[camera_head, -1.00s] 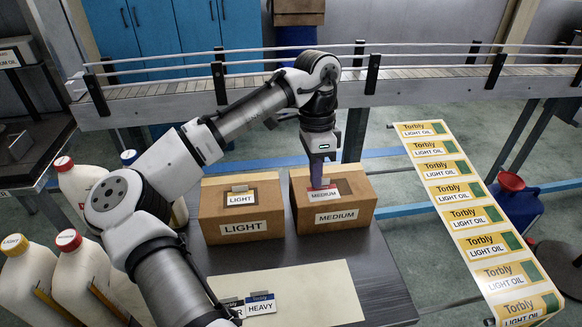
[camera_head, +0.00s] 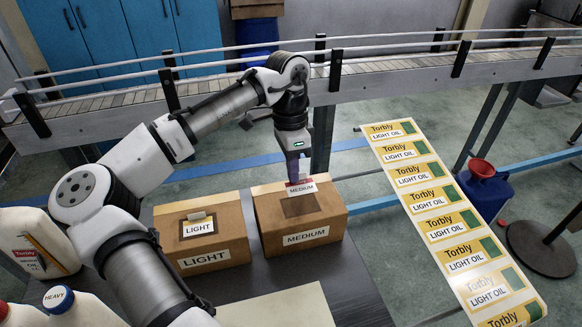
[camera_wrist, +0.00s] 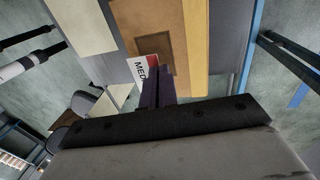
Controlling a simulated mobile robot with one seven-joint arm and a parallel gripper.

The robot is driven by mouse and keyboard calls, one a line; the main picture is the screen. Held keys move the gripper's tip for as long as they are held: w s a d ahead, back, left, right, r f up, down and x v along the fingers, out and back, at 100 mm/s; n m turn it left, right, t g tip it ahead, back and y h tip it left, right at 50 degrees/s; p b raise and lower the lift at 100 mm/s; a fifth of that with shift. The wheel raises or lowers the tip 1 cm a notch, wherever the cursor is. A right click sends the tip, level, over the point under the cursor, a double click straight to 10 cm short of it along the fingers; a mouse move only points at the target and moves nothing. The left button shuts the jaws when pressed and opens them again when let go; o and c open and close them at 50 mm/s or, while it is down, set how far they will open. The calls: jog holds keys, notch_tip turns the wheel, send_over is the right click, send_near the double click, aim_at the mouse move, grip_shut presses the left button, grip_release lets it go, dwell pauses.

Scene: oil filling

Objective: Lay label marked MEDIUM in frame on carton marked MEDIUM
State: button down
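The carton marked MEDIUM (camera_head: 300,227) stands on the dark table, right of the carton marked LIGHT (camera_head: 205,250). A dark square frame (camera_head: 300,206) on its top shows bare; it also shows in the wrist view (camera_wrist: 160,55). In the wrist view the label (camera_wrist: 141,72) partly covers the frame's edge. My gripper (camera_head: 294,172) points down with its purple fingers close together on the label.
The LIGHT carton carries a LIGHT label in its frame. White oil jugs (camera_head: 38,243) stand at the left. A pale sheet (camera_head: 290,308) lies on the table in front. A long strip of LIGHT OIL labels (camera_head: 440,215) lies at the right. A conveyor (camera_head: 400,80) runs behind.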

jog(key=b, duration=0.4)
send_over(293, 200)
jog(key=shift+w+f, duration=0.15)
jog(key=shift+f, duration=0.95)
jog(key=shift+w+f, duration=0.15)
jog(key=shift+f, duration=1.6)
jog(key=shift+f+p, duration=0.1)
jog(key=shift+p, duration=0.35)
jog(key=c, duration=2.1)
grip_release()
jog(key=o, duration=0.9)
notch_tip(293, 200, up, 8)
jog(key=p, duration=0.7)
jog(key=shift+p, duration=0.4)
